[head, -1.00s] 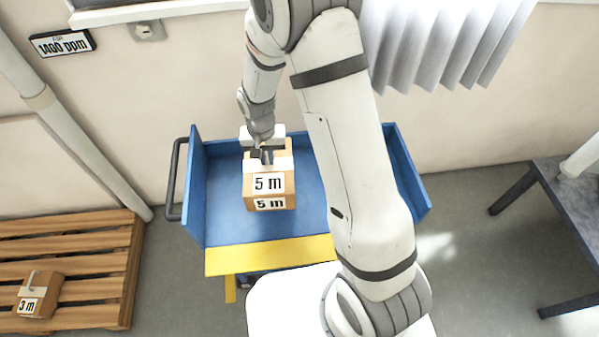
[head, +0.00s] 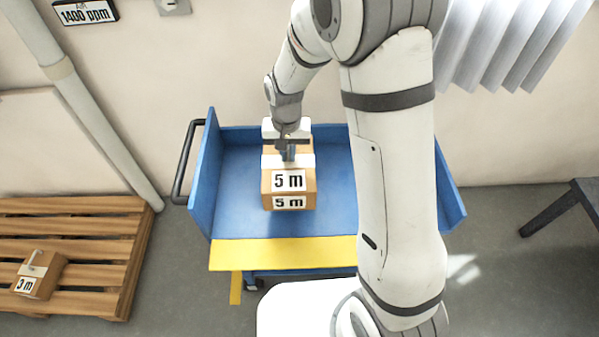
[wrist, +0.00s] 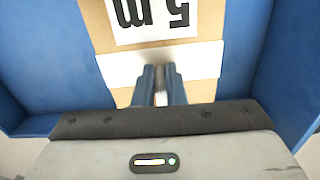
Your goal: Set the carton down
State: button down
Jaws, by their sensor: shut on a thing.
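The carton (head: 289,188) is a brown box with white labels reading "5 m" on its top and front and a white band across it. It is at the blue cart (head: 235,200), inside its side walls; I cannot tell whether its base touches the cart's bed. My gripper (head: 288,158) is above the carton's top, shut on a part of it that the fingers hide. In the wrist view the carton (wrist: 204,52) lies under my fingers (wrist: 160,75), its label upside down, with blue cart surface on both sides.
The cart has a yellow front edge (head: 285,254) and a dark handle (head: 184,163) at left. A wooden pallet (head: 85,250) at lower left bears a smaller "3 m" carton (head: 40,275). A dark-legged table (head: 560,205) stands at right. Cart bed left of the carton is clear.

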aim_at(288, 161)
jog(key=shift+f, duration=3.1)
jog(key=c, duration=1.5)
grip_release()
notch_tip(288, 161, up, 12)
jog(key=shift+r, duration=0.2)
jog(key=s+d+r+t, duration=0.1)
jog(key=s+d+r, duration=0.5)
jog(key=s, duration=0.3)
jog(key=s+d+r+t, duration=0.1)
jog(key=s+d+r, duration=0.4)
jog(key=s+d, duration=0.3)
jog(key=shift+s+r+n+t, duration=0.3)
jog(key=shift+s+r+n, duration=0.1)
jog(key=shift+s, duration=0.35)
